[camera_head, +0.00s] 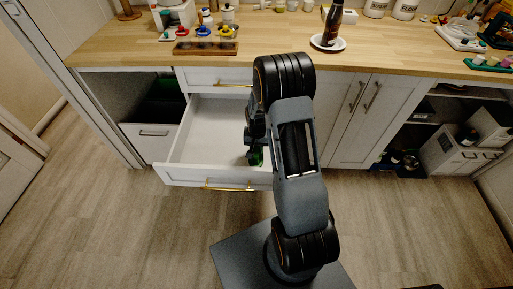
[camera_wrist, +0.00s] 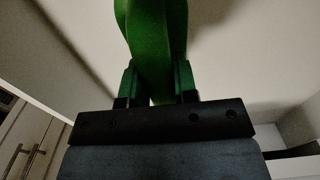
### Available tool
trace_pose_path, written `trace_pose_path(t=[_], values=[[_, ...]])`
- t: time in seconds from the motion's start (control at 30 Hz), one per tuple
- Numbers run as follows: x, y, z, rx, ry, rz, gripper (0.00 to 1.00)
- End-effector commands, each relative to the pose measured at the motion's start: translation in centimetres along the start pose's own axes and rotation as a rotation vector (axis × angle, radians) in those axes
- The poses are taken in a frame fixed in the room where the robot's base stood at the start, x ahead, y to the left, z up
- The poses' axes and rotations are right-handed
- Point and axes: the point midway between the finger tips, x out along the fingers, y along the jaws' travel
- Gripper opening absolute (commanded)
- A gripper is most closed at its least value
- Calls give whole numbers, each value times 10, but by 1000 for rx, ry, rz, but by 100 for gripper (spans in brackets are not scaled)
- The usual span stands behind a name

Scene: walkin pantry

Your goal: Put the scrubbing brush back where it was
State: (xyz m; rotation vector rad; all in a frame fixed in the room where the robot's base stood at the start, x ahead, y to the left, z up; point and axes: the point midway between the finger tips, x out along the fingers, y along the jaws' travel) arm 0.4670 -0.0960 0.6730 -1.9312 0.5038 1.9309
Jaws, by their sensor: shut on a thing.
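My gripper (camera_wrist: 157,85) is shut on a green thing (camera_wrist: 152,40), which I take to be the scrubbing brush; only a smooth green part of it shows in the wrist view, and no bristles are visible. In the head view a small bit of green (camera_head: 257,158) shows beside my arm, at the open drawer. The open drawer (camera_head: 205,135) is white with a brass handle, and its visible inside is bare. My arm reaches over the drawer's right part and hides that part. I cannot tell whether the brush touches the drawer floor.
The wooden counter (camera_head: 130,50) runs above the drawer, with a dark tray (camera_head: 206,48), and a bottle (camera_head: 332,22) on a white plate. A shut drawer (camera_head: 215,76) is above the open one. Open shelving with bins is at the right. The floor at the left is clear.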

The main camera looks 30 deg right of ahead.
Motion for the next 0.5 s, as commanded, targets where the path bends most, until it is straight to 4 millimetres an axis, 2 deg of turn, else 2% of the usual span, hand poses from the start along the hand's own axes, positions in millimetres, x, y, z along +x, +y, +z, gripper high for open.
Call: trace_pose_path(t=[0.4,0.43,0.5], values=[[7,0,0,0,1,0,5],[6,0,0,0,1,0,30],[5,0,0,0,1,0,37]])
